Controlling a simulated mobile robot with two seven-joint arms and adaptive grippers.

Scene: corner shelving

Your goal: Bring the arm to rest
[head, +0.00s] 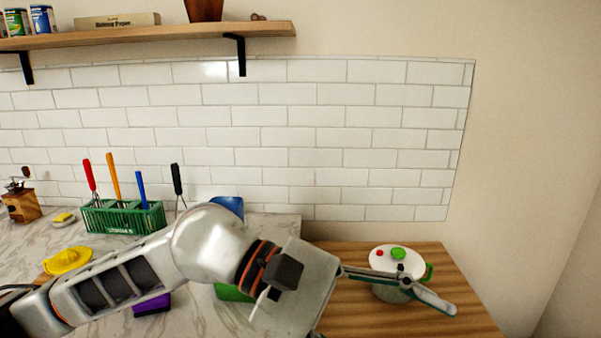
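My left arm comes in from the lower left and reaches across the counter to the right. Its gripper (432,299) is over the wooden counter, with a finger passing in front of a pot with a white lid (397,259). I cannot tell whether the finger touches the pot. Only part of the fingers shows clearly, so the opening is unclear. I see nothing held. My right gripper is not in view.
A green rack (123,217) with several upright tools stands on the marble counter (200,325). A yellow juicer (68,261), a purple item (152,304) and a blue item (229,206) are near my arm. A wooden shelf (180,34) hangs above. The wooden counter (350,322) is mostly clear.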

